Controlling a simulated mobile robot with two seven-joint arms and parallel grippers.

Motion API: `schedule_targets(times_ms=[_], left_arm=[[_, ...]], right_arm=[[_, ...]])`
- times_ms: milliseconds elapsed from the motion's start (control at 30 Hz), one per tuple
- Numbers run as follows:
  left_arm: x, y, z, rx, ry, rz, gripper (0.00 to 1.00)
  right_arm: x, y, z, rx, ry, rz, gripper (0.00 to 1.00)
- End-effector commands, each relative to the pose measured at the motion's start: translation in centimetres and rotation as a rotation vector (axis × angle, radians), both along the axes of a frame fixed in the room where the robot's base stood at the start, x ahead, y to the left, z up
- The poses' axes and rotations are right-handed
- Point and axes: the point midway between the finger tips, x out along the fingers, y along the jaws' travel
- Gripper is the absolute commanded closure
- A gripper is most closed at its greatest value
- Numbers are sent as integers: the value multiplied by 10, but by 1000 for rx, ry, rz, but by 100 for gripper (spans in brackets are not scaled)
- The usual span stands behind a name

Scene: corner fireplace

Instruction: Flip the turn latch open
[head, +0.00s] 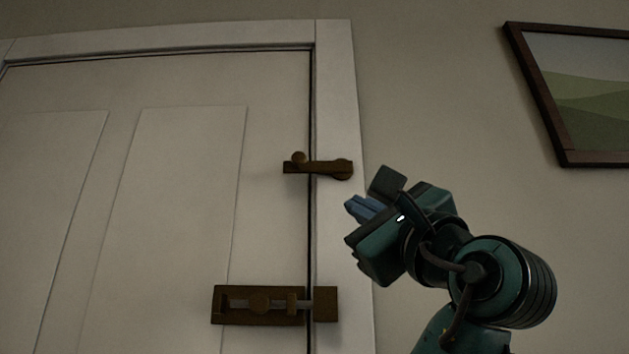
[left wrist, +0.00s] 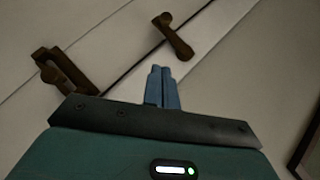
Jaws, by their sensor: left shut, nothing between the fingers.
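The turn latch (head: 318,168) is a small brown bar lying about level across the gap between the white door (head: 190,200) and its frame (head: 334,100). Its round end is on the frame, and a small knob shows at its door end. My left gripper (head: 360,208) is to the right of the latch and a little below it in the head view, with its blue fingers together and empty. In the left wrist view the latch (left wrist: 173,36) shows beyond the closed fingertips (left wrist: 161,72), apart from them. My right gripper is in neither view.
A brown slide bolt (head: 232,318) sits lower on the door, its bar reaching into a keeper (head: 326,304) on the frame. It also shows in the left wrist view (left wrist: 65,72). A framed picture (head: 536,98) hangs at the upper right. The wall between is bare.

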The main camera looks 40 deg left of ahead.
Motion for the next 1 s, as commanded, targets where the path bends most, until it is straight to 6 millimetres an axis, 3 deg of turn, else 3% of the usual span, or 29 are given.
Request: schedule_targets(times_ms=[367,800,1000], left_arm=[[5,11,10,-1,2,-1,100],[28,81,62,-2,2,1,100],[17,92,84,-1,-2,-3,100]], right_arm=[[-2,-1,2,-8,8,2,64],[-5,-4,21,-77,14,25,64],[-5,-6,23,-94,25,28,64]])
